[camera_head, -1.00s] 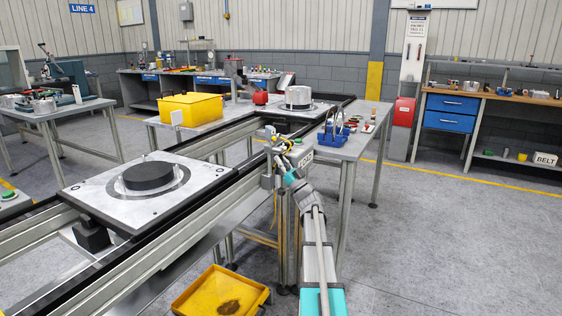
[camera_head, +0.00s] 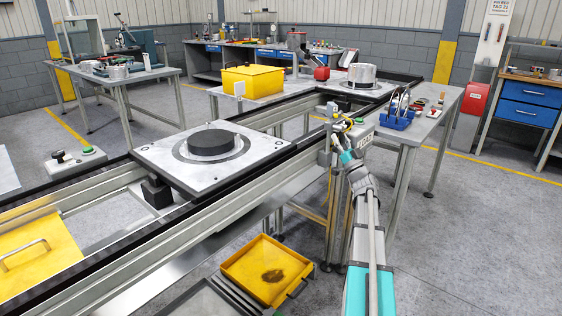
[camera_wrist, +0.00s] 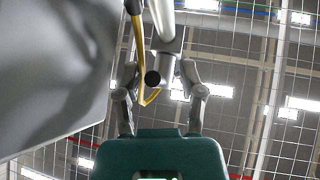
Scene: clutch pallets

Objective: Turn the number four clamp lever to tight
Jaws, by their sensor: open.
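No clamp lever marked four can be made out in either view. The near pallet (camera_head: 158,154) is a pale plate with a black disc (camera_head: 212,142) on top, resting on the conveyor. My gripper (camera_head: 342,143) is beyond the pallet to the right, small and partly lost against the post by the conveyor edge. In the wrist view my gripper (camera_wrist: 160,88) is open, its two fingers apart.
A yellow tray (camera_head: 265,270) lies low below the conveyor. A control box with a green button (camera_head: 358,121) stands near my gripper. A yellow bin (camera_head: 253,80) and a second pallet with a metal housing (camera_head: 361,75) are farther back. Clear floor lies at right.

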